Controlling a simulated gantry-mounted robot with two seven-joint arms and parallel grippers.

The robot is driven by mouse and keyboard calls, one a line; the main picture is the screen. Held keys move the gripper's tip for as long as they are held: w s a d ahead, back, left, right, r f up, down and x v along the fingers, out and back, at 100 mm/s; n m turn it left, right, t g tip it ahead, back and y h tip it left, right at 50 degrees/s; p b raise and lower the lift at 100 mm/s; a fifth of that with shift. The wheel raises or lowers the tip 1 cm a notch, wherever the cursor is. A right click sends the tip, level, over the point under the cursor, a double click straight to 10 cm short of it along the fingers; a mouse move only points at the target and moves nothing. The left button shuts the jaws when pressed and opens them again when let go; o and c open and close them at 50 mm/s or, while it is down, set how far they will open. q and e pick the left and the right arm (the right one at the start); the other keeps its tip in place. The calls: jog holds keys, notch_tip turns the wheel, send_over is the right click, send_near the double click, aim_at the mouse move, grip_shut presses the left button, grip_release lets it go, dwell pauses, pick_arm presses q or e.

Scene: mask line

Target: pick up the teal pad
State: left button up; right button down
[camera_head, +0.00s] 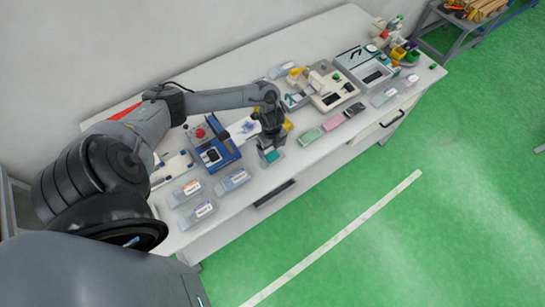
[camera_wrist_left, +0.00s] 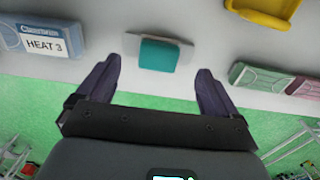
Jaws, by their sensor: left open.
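The teal pad (camera_wrist_left: 158,54) lies on a small grey plate (camera_wrist_left: 182,50) on the white table. In the left wrist view it shows between the lines of my two dark fingers. My left gripper (camera_wrist_left: 160,70) is open, with one finger to each side of the pad and nothing held between them. In the head view the teal pad (camera_head: 271,156) shows just below my left gripper (camera_head: 269,142), which points down over the table's front part. How far the fingertips are above the pad I cannot tell. My right gripper is not in view.
A labelled clear case (camera_wrist_left: 42,42) lies to the left in the wrist view. A green box (camera_wrist_left: 262,77) and a pink one lie to the right, and a yellow part (camera_wrist_left: 265,12) is behind. In the head view a blue device (camera_head: 217,152) stands left of my gripper.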

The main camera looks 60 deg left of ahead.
aim_at(272, 155)
pick_arm(q)
jog(key=shift+d+f, duration=0.15)
jog(key=shift+f, duration=0.65)
notch_tip(272, 155, down, 3)
jog(key=shift+s+d+f, duration=0.1)
jog(key=shift+d+f, duration=0.05)
jog(key=shift+f, duration=0.55)
jog(key=c, duration=1.1)
jog(key=shift+r, duration=0.15)
